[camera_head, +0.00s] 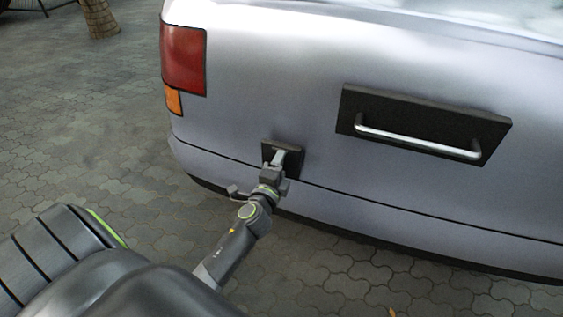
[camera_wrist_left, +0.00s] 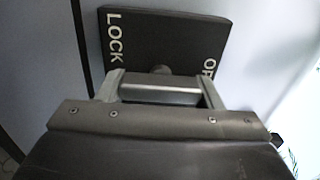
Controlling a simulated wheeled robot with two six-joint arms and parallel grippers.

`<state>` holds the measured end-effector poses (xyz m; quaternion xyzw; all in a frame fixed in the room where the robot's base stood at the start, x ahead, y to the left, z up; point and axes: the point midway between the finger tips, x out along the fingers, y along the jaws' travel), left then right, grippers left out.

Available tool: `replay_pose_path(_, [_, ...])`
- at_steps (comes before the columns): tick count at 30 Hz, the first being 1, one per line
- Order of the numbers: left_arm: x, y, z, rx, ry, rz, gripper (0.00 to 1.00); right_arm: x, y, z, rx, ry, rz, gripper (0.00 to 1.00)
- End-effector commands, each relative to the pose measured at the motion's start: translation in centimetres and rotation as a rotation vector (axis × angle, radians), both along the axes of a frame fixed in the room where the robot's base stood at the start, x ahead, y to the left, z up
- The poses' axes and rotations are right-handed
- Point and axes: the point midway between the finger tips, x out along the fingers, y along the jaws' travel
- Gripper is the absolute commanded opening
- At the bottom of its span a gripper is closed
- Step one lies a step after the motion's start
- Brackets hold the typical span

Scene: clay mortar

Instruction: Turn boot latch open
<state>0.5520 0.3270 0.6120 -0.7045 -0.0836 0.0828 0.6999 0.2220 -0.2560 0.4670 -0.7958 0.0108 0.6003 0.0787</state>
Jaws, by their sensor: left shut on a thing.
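The boot latch has a small dark plate (camera_head: 292,150) on the rear of a silver car, left of the boot handle. In the left wrist view the plate (camera_wrist_left: 170,30) reads "LOCK" at its left, with letters starting "OP" at its right edge, partly cut off. A grey metal latch lever (camera_wrist_left: 160,84) on a round pivot lies across the plate. My left gripper (camera_head: 277,162) is at the latch, its fingers shut on the lever, and it hides part of the plate. The lever also shows in the head view (camera_head: 279,155). My right gripper is not in view.
A silver bar handle (camera_head: 420,141) on a black plate is fixed to the car's boot (camera_head: 330,50), right of the latch. A red tail light (camera_head: 184,60) is at the upper left. Open paved ground (camera_head: 90,150) lies to the left of the car.

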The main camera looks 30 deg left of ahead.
Motion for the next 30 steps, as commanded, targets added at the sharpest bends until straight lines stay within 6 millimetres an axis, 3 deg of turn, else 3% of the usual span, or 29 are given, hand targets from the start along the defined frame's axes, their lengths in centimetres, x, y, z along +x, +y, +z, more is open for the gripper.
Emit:
replay_pose_path(16, [-0.02, -0.05, -0.11, 0.023, 0.007, -0.001, 0.37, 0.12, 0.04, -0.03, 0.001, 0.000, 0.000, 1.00])
replay_pose_path(17, [-0.02, -0.04, -0.12, 0.023, 0.007, -0.001, 0.64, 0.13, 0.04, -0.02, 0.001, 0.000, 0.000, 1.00])
replay_pose_path(21, [-0.01, -0.02, -0.10, 0.022, 0.006, 0.000, 0.82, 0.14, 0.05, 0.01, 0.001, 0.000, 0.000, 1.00])
replay_pose_path(30, [-0.12, -0.04, -0.06, 0.021, 0.006, 0.000, 0.82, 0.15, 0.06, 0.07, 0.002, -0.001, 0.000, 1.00])
